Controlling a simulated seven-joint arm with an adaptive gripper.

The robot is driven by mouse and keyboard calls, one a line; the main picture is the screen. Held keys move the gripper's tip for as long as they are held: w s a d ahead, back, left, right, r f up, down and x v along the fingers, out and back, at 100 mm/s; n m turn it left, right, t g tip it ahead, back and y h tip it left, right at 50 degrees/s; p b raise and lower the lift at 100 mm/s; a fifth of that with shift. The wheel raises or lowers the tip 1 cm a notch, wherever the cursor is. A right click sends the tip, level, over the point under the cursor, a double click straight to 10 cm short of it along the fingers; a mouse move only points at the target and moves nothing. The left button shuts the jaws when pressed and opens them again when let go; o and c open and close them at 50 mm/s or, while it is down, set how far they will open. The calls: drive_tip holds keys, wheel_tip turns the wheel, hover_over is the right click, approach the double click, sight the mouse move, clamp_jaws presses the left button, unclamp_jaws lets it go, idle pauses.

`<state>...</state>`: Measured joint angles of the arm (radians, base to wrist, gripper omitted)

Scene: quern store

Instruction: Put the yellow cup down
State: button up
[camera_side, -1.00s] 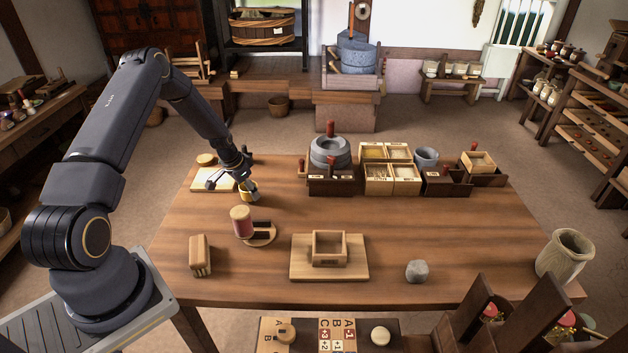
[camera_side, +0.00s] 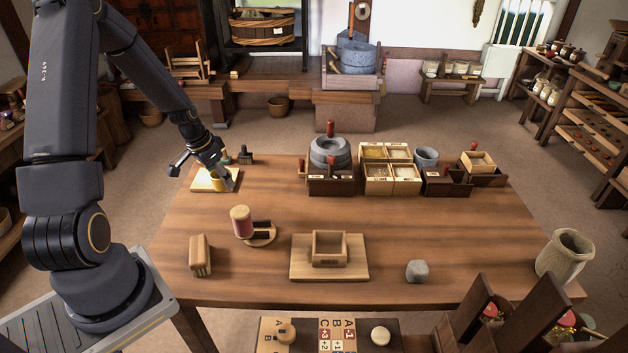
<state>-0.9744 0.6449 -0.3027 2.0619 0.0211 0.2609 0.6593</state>
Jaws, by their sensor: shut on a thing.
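The yellow cup (camera_side: 217,183) is small and partly hidden by my gripper. My gripper (camera_side: 225,181) is shut on it at the left back of the table. The cup is at a pale wooden board (camera_side: 201,184), over it or resting on it; I cannot tell whether its base touches. My fingers and wrist cover part of the board and the far side of the cup.
A dark brush-like object (camera_side: 245,156) stands just behind and right of the board. A red-and-wood spool (camera_side: 241,222) and a wooden block (camera_side: 200,256) stand nearer the front. A stone quern (camera_side: 330,152) and grain boxes (camera_side: 392,180) are right; bare tabletop lies between.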

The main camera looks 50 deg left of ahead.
drive_tip(key=w+a, duration=0.1)
drive_tip(key=w, duration=0.4)
hover_over(277, 181)
drive_tip(key=s, duration=0.2)
drive_tip(key=shift+m, duration=0.4)
drive_tip(key=x, duration=0.3)
drive_tip(key=s+x, duration=0.1)
drive_tip(key=x, duration=0.2)
drive_tip(key=s+x, duration=0.1)
drive_tip(key=x, duration=0.2)
drive_tip(key=shift+d+f, duration=0.2)
drive_tip(key=shift+f, duration=0.15)
drive_tip(key=shift+w+a+f, duration=0.1)
drive_tip(key=shift+w+f, duration=0.1)
drive_tip(key=shift+f, duration=0.15)
drive_tip(key=shift+s+x, duration=0.15)
drive_tip(key=shift+x, duration=0.7)
drive_tip(key=shift+s+x, duration=0.1)
drive_tip(key=shift+x, duration=0.75)
drive_tip(key=shift+a+f, duration=0.1)
drive_tip(key=shift+f, duration=0.1)
drive_tip(key=o, duration=1.2)
